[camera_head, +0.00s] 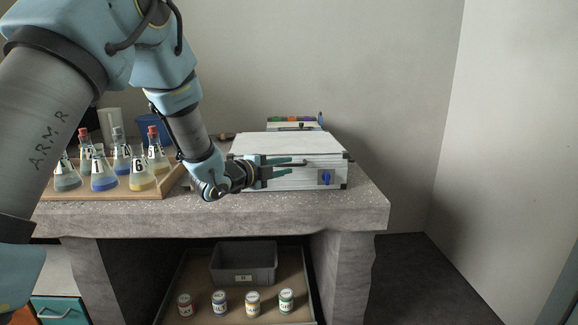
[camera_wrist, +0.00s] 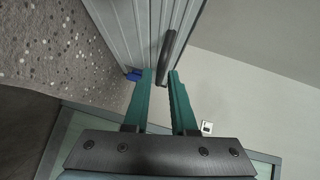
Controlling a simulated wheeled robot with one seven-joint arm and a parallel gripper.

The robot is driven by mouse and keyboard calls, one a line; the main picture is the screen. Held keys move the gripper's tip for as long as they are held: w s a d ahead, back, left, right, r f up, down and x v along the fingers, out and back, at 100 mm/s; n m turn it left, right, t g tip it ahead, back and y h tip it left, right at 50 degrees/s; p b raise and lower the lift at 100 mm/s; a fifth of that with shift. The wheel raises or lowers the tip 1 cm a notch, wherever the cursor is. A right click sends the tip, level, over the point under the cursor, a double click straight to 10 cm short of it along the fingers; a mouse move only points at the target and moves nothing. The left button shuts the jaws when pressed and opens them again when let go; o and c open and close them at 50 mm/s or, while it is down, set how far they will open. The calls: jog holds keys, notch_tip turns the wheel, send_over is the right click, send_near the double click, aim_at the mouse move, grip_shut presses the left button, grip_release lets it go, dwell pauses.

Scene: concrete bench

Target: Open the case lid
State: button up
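The closed silver-white case (camera_head: 290,146) lies flat on the concrete bench, with its lid down. A blue latch (camera_head: 326,177) is on the right of its front face, and it also shows in the wrist view (camera_wrist: 133,75). The case's dark handle (camera_wrist: 166,48) shows in the wrist view. My gripper (camera_head: 302,167) is in front of the case's front face, left of the latch. In the wrist view my gripper (camera_wrist: 160,76) has its two green fingers apart, with the handle's near end between them. I cannot tell whether either finger touches the handle.
A wooden tray (camera_head: 170,185) with several labelled flasks stands left on the bench (camera_head: 230,212). Coloured items (camera_head: 293,120) are behind the case. Below, a grey bin (camera_head: 243,263) and several small jars sit on a shelf. A wall rises at the right.

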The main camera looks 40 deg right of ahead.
jog(key=shift+w+d+f, duration=0.1)
jog(key=shift+d, duration=0.5)
jog(key=shift+w+d+f, duration=0.1)
jog(key=shift+d, duration=0.45)
grip_shut()
dwell(0.6)
